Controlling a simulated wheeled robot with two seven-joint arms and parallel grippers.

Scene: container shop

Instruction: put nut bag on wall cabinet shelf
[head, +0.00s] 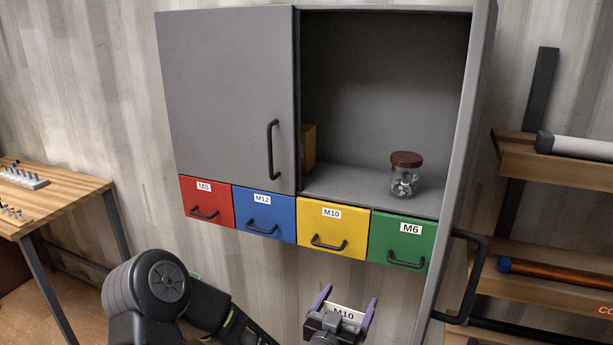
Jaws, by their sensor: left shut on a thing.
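My left gripper (342,312), with purple fingers, is in the lower middle of the head view, below the wall cabinet's drawers. It is shut on the nut bag (344,314). The cabinet shelf (350,184) is exposed on the right side, above and behind the gripper. My right gripper is not in view.
A red-lidded jar (405,174) stands at the shelf's right, and a brown box (308,147) shows partly at its left. Room is free between them. The open door (465,150) juts forward at right. Closed coloured drawers, including yellow M10 (331,229), lie below.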

